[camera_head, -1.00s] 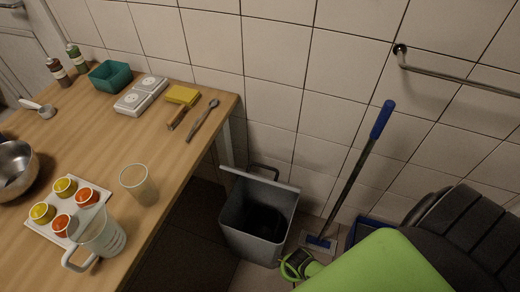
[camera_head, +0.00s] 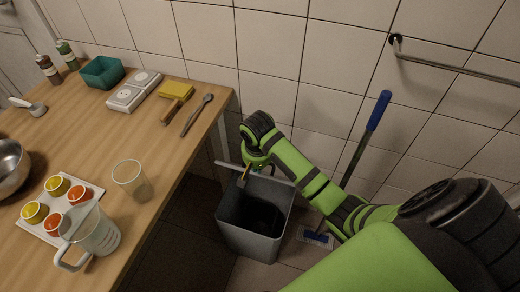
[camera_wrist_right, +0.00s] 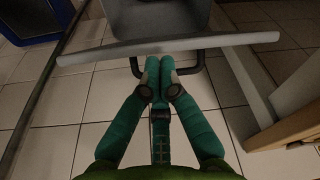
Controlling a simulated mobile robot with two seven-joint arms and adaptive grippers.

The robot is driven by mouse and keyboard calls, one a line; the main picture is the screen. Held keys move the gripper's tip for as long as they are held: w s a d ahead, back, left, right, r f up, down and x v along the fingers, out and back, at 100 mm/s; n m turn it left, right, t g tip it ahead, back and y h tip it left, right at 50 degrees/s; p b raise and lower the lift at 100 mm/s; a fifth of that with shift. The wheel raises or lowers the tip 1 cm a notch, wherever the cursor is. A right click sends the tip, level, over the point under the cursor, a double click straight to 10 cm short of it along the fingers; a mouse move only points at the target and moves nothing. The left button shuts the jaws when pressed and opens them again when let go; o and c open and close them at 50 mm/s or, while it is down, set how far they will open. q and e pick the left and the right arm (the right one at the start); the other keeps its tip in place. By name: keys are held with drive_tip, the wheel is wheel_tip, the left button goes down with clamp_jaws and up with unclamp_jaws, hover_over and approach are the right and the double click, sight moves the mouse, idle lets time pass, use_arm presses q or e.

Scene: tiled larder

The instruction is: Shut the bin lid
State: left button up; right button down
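The grey bin (camera_head: 252,222) stands on the floor beside the table, its dark inside showing. Its lid (camera_head: 281,179) stands raised at the back, seen nearly edge-on. My right gripper (camera_head: 243,180) is at the raised lid, over its left half in the head view. In the right wrist view the gripper's fingertips (camera_wrist_right: 160,64) are together with nothing visible between them, just short of the lid's pale edge (camera_wrist_right: 215,41). The bin (camera_wrist_right: 160,15) shows beyond the lid. I cannot tell whether the fingers touch the lid. My left gripper is not in view.
A blue-handled mop (camera_head: 378,110) leans on the tiled wall right of the bin. A metal rail (camera_head: 450,66) is above.

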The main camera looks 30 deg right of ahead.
drive_tip(key=w+d+r+m, duration=0.5)
drive_tip(key=w+d+r, duration=0.2)
drive_tip(key=w+r, duration=0.15)
wheel_tip(320, 180, down, 12)
drive_tip(key=s+a, duration=0.1)
drive_tip(key=shift+s+a+r+g, duration=0.2)
drive_tip(key=shift+a+g, duration=0.1)
drive_tip(key=shift+g, duration=0.1)
